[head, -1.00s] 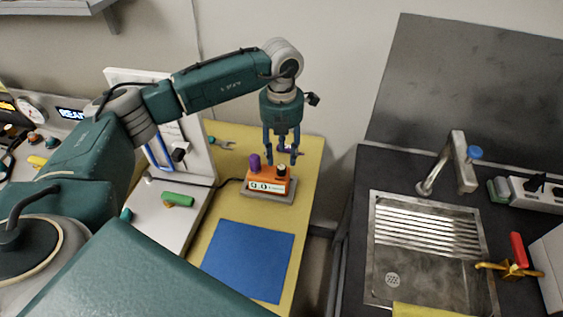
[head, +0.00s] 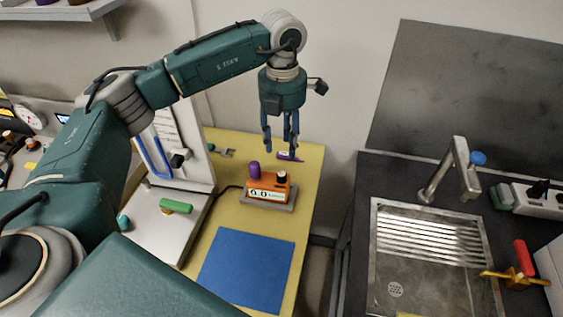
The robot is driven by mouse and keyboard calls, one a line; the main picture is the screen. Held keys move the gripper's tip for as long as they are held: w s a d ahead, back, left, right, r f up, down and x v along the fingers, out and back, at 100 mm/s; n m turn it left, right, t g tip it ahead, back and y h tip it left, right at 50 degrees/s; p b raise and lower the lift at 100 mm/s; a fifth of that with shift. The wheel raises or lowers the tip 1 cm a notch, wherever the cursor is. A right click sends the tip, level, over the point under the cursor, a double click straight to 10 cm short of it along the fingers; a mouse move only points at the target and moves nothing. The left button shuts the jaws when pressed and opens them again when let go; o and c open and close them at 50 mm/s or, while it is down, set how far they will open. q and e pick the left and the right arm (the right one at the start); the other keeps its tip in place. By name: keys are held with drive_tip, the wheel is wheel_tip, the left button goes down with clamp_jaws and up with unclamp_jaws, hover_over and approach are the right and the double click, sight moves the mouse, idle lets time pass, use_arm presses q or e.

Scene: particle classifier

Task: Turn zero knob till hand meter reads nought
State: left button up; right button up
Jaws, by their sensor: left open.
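The orange hand meter (head: 284,188) sits on a grey base on the yellow bench mat, its lit display (head: 262,195) facing me. The display seems to read 0.0, but the digits are small. A purple upright post or knob (head: 254,170) stands at its left, and a dark knob with a pale top (head: 282,176) stands at its right; I cannot tell for sure which is the zero knob. My left gripper (head: 280,146) points down, open and empty, above and apart from the meter. My right gripper is not in view.
A blue mat (head: 246,270) lies in front of the meter. A white stand with a green handle (head: 176,206) is at the left. A wrench (head: 222,152) and a small purple item (head: 289,156) lie behind. A sink (head: 430,255) with a tap is at the right.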

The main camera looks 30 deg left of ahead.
sight(282, 173)
use_arm(q)
wheel_tip(282, 173, down, 10)
drive_tip(key=m+b, duration=0.1)
drive_tip(key=m, duration=0.9)
drive_tip(key=shift+a, duration=0.15)
drive_tip(key=shift+f, duration=0.8)
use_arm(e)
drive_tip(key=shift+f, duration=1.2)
use_arm(q)
clamp_jaws()
drive_tip(key=shift+f+n+b, duration=0.15)
drive_tip(key=shift+n+b, duration=0.15)
drive_tip(key=shift+b, duration=0.4)
drive_tip(key=shift+r, duration=0.2)
unclamp_jaws()
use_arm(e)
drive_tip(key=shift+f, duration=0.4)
